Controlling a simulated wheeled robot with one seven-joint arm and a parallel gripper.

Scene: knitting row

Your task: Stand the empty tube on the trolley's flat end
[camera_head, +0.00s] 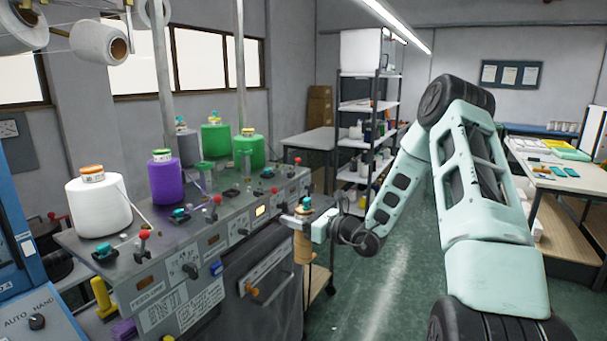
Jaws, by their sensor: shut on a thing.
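My gripper (304,225) is at the right end of the machine row, at the end of my pale green arm. It is shut on a tan, upright tube (303,250), whose lower part shows below the jaws. No yarn is visible on the tube. Behind and below it, a small part of a low brown surface with a caster (319,281) shows beside the machine; it may be the trolley, but most of it is hidden. I cannot tell whether the tube touches anything below.
White (98,208), purple (166,182) and green (250,152) yarn cones stand on the knitting machine (205,240), among red-topped levers. A shelf rack (368,107) stands behind. A worktable (545,178) is at right. The green floor (385,300) beside the machine is clear.

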